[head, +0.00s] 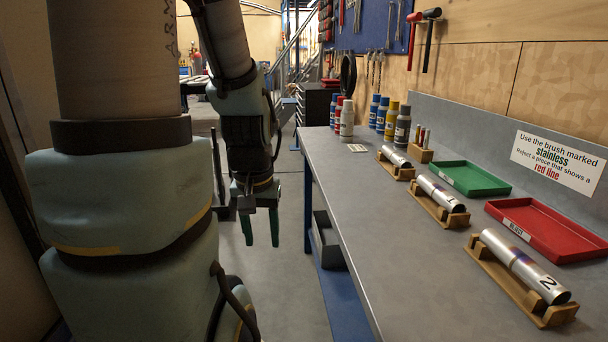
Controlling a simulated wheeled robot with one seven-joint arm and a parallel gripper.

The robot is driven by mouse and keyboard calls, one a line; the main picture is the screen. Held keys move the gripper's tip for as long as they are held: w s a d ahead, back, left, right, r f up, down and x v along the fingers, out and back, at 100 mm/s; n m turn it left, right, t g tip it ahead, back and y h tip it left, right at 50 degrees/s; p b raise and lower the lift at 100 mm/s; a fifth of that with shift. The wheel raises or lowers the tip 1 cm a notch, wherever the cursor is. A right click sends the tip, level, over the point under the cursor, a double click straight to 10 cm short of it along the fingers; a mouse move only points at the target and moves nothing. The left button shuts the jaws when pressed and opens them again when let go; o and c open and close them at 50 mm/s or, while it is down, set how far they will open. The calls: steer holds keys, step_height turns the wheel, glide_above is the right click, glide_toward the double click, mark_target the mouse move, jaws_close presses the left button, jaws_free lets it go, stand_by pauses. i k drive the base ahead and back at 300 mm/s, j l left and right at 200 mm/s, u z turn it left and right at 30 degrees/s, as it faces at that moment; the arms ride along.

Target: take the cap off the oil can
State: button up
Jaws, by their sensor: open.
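Several capped cans stand at the far end of the grey bench. One group has a blue can (333,109), a red can (339,112) and a white can (347,119). The other has two blue cans, a yellow can (391,121) and a dark grey can (402,127). Their labels are too small to read, so I cannot tell which is the oil can. My gripper (262,243) hangs over the floor left of the bench, pointing down, open and empty, apart from all the cans.
The bench (365,215) has clear room along its left side. Metal tubes lie in wooden cradles, one marked 2 (523,267). A green tray (468,179) and a red tray (545,229) sit by the back panel. Tools hang on the wall. A sign (557,162) mentions brushes.

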mark_target(394, 104)
steer(key=i+j, duration=0.15)
steer(key=i, duration=0.75)
steer(key=i+j, duration=0.1)
steer(key=i, duration=0.8)
steer(key=i+j+z, duration=0.15)
steer(key=i+z, duration=0.25)
steer(key=i+j+z, duration=0.3)
steer(key=i+z, duration=0.15)
steer(key=i+j+z, duration=0.4)
steer(key=i+j, duration=0.05)
